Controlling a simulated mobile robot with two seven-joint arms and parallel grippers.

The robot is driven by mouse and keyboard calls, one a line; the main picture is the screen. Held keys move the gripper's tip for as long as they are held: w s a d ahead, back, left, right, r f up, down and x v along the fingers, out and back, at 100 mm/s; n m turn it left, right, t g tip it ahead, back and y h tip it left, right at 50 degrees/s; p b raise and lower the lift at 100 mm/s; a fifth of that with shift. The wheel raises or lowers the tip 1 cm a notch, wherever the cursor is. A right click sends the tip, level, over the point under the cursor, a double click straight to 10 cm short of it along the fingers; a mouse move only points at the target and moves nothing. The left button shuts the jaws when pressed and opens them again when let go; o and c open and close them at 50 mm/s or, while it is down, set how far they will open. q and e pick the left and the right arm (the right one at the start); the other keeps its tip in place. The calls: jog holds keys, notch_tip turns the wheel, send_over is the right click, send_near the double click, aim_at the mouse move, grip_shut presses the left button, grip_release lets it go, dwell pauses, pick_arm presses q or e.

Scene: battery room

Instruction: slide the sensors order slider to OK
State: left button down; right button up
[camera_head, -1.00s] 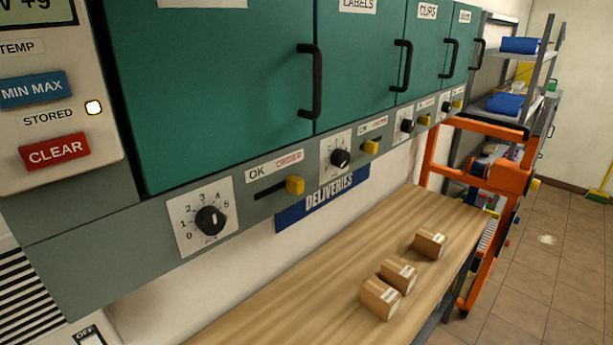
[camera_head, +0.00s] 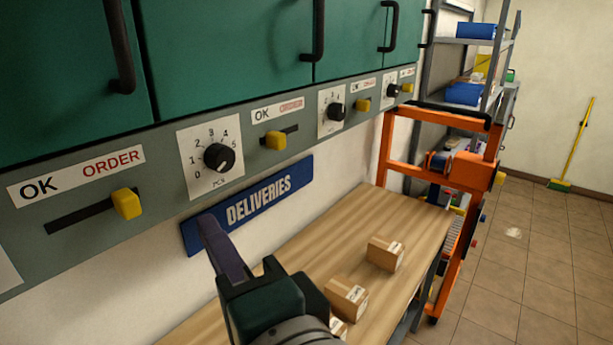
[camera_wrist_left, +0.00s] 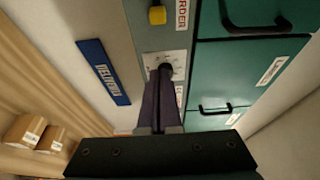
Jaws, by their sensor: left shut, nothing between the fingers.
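In the head view, the nearest order slider's yellow knob (camera_head: 126,203) sits at the right end of its dark slot, below the word ORDER. The yellow knob also shows at the top of the left wrist view (camera_wrist_left: 157,15). No readable cabinet name marks which slider is the sensors one. My left gripper (camera_head: 206,218) is shut and empty, pointing up toward the panel, to the right of and below this knob in the head view. In the wrist view its fingers overlap the lower part of the dial plate (camera_wrist_left: 151,62). My right gripper is not in view.
A dial (camera_head: 218,157) and a second slider's yellow knob (camera_head: 275,140) are farther right on the panel. The blue DELIVERIES sign (camera_head: 258,202) is on the wall below. Small boxes (camera_head: 385,253) lie on the wooden table (camera_head: 345,225). An orange frame (camera_head: 470,165) stands beyond.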

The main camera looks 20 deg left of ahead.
aim_at(127, 203)
pick_arm(q)
jog(key=shift+a, duration=0.1)
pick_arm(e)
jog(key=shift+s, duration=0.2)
pick_arm(q)
jog(key=x, duration=1)
jog(key=shift+a, duration=0.1)
jog(key=s+p, duration=0.1)
jog(key=s+a+p, duration=0.1)
jog(key=shift+s+r+p, duration=0.25)
jog(key=shift+s+p, duration=0.05)
jog(key=shift+s, duration=0.05)
jog(key=shift+s+a+f, duration=0.15)
jog(key=shift+s+f, duration=0.1)
jog(key=shift+s, duration=0.35)
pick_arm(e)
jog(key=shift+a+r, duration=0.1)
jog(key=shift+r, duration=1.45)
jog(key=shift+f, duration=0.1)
